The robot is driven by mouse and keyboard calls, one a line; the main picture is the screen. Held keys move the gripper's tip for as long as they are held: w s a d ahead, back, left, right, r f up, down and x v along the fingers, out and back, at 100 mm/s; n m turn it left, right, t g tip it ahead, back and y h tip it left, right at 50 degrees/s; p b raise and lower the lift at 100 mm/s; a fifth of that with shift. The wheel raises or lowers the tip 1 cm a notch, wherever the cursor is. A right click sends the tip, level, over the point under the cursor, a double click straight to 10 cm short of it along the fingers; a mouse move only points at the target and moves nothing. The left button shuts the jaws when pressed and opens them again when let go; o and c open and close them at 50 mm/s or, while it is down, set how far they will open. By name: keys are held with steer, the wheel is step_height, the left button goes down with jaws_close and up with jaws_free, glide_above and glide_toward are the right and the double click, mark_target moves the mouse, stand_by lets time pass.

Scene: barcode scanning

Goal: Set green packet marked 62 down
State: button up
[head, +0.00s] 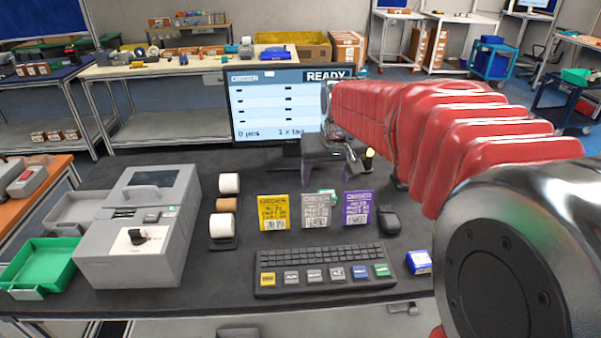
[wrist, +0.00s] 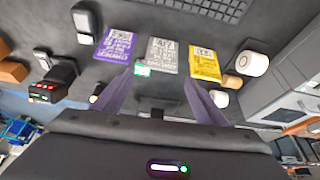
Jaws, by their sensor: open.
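A small green packet (head: 333,193) shows behind the grey order card in the head view, mostly hidden by it. The wrist view shows the green packet (wrist: 141,70) beside the grey card's edge, near one fingertip. Its number is too small to read. It appears to rest on the dark table, apart from my fingers. My gripper (head: 335,165) is above the table behind the order cards. In the wrist view my gripper (wrist: 158,88) has its two fingers spread wide with nothing between them.
Yellow (head: 273,211), grey (head: 316,210) and purple (head: 357,208) order cards stand in a row before my gripper. A keyboard (head: 325,257) lies in front, a monitor (head: 275,103) stands behind, and a grey machine (head: 140,230) and green tray (head: 40,262) are at left.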

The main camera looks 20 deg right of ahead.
steer(key=w+d+f, duration=0.5)
steer(key=w+d, duration=0.1)
steer(key=w, duration=0.4)
steer(key=shift+f+m, duration=0.15)
steer(key=shift+m, duration=0.25)
steer(key=x, duration=0.8)
steer(key=shift+d+f, duration=0.15)
steer(key=shift+f, duration=0.2)
steer(key=shift+s+x, duration=0.15)
steer(key=shift+x, duration=1.15)
steer(key=shift+s+x, duration=0.15)
steer(key=shift+x, duration=1.15)
steer(key=shift+d+f, duration=0.1)
steer(key=shift+c, duration=0.6)
